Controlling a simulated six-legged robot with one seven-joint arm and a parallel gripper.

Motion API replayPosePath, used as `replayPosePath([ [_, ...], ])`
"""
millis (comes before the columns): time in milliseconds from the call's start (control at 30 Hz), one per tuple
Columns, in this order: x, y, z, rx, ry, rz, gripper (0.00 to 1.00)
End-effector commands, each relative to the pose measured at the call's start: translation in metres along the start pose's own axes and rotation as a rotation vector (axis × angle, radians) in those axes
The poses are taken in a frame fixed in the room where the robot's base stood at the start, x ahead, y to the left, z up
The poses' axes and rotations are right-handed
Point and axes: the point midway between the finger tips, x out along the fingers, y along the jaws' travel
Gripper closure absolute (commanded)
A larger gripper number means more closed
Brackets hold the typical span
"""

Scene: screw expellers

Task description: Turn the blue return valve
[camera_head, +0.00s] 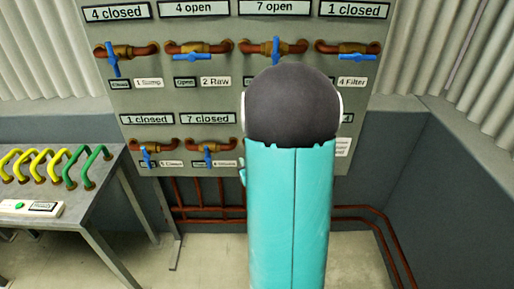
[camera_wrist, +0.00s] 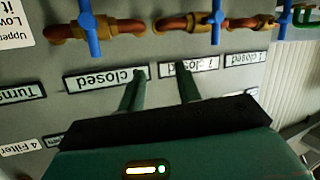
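Blue-handled valves on copper pipes sit on a grey panel. The wrist view, upside down, shows one blue valve (camera_wrist: 90,26) below a sign ending in "closed" (camera_wrist: 105,78), a second valve (camera_wrist: 215,20) and a third (camera_wrist: 284,18). Their handles stand upright. I cannot read a "Return" label. In the head view my arm covers part of the lower row; the 5 (camera_head: 147,156) and 6 (camera_head: 208,154) valves show left of it. My gripper (camera_wrist: 160,70) is open and empty, its two dark green fingers apart, in front of the lower signs. The head view hides it behind my arm.
The upper row has valves 1 Sump (camera_head: 113,55), 2 Raw (camera_head: 198,58) and 4 Filter (camera_head: 348,57). A grey table (camera_head: 90,205) with yellow and green handles (camera_head: 88,167) stands at the left. Copper pipes (camera_head: 350,211) run below the panel. Floor shows at the right.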

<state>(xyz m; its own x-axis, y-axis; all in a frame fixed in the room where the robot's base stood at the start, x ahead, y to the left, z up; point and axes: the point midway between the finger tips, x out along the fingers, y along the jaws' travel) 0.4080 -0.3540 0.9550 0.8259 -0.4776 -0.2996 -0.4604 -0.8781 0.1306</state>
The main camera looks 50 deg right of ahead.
Motion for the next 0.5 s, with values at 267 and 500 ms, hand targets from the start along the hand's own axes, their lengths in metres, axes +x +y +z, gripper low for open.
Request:
replayPosePath([
  [267,-0.022,0.073,0.076,0.112,0.212,0.069,0.66],
  [500,-0.035,0.089,0.091,0.148,0.299,0.087,0.66],
])
